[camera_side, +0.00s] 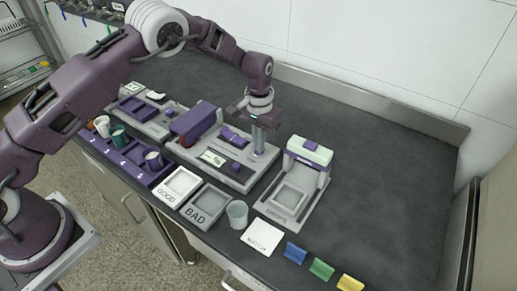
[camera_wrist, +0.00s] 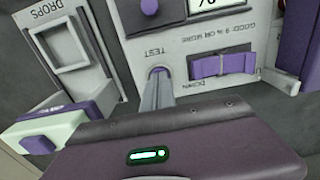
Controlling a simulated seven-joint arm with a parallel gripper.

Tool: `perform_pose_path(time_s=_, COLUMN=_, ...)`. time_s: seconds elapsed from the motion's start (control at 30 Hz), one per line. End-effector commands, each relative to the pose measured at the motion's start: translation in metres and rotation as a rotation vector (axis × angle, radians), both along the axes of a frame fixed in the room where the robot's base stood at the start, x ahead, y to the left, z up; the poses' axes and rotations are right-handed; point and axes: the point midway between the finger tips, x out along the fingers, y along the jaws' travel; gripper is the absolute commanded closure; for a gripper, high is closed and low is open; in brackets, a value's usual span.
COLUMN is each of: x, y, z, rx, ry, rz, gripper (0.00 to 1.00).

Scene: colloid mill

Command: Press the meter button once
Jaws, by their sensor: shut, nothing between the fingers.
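The meter (camera_side: 222,182) is the grey device in the middle of the bench, with a small display (camera_side: 213,158) on its front. A round purple knob (camera_side: 236,168) sits beside the display; it also shows at the top of the wrist view (camera_wrist: 149,6). My gripper (camera_side: 259,152) is shut and empty and points down at the back right of the meter. In the wrist view its fingertips (camera_wrist: 158,76) are at a second purple round part (camera_wrist: 157,70), below the upside-down word TEST. The fingers partly hide this part. I cannot tell whether they touch it.
A purple strap-like part (camera_wrist: 222,66) marked DOWN lies beside the fingers. A purple block (camera_side: 195,120) stands left of it. A scale-like device (camera_side: 310,150) with a pale green top stands to the right. GOOD (camera_side: 181,184) and BAD (camera_side: 207,203) trays lie in front.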

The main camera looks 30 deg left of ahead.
Motion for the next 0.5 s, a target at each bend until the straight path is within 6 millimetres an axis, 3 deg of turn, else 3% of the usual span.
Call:
perform_pose_path(time_s=0.17, x=0.0, y=0.0, z=0.001, rx=0.0, ry=0.0, rz=0.0, gripper=1.0)
perform_pose_path(time_s=0.5, x=0.0, y=0.0, z=0.031, rx=-0.001, ry=-0.001, rz=0.0, gripper=1.0)
